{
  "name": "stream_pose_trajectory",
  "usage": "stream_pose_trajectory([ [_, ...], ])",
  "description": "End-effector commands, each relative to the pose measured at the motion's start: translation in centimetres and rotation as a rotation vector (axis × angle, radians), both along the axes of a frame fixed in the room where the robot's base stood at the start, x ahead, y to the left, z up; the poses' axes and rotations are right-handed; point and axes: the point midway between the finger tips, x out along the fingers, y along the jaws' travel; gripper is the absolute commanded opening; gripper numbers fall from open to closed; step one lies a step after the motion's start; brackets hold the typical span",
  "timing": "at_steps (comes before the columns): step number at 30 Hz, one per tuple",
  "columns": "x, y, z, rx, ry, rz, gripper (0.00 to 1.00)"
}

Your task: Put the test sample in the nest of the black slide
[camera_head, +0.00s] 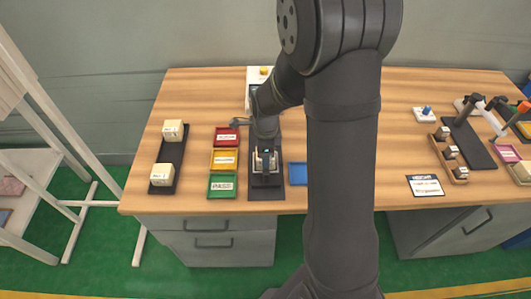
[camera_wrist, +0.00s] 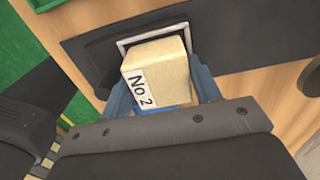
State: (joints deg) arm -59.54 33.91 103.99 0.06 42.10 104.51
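The test sample, a cream block marked "No 2" (camera_wrist: 155,72), sits between the blue fingers of my gripper (camera_wrist: 163,88) in the wrist view. The fingers are against its two sides. The black slide (camera_wrist: 235,68) lies behind it, and the pale rectangular frame of the nest (camera_wrist: 122,46) shows around the block's far end. Whether the block rests in the nest or hangs just above it, I cannot tell. In the head view my gripper (camera_head: 265,158) is over the black slide (camera_head: 266,191), pointing down. The block is mostly hidden there.
Red (camera_head: 227,137), yellow (camera_head: 224,159) and green (camera_head: 221,186) trays stand left of the slide. A black rack (camera_head: 169,155) with two cream blocks stands farther left. A blue tray (camera_head: 298,174) is close on the right. Small fixtures occupy the table's right end.

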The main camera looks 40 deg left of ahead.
Motion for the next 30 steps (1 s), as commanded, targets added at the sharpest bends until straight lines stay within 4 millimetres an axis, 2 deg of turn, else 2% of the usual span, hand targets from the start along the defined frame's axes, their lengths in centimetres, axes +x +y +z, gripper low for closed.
stream_pose_trajectory([
  [1, 0.0, 0.0, 0.0, 0.0, 0.0, 0.0, 0.68],
  [3, 0.0, 0.0, 0.0, 0.0, 0.0, 0.0, 0.76],
  [14, 0.0, 0.0, 0.7, 0.003, -0.001, 0.0, 0.76],
  [17, 0.1, 0.1, 1.9, 0.004, -0.002, 0.0, 0.76],
  [30, 0.0, 0.1, 10.5, 0.003, -0.003, 0.0, 0.76],
])
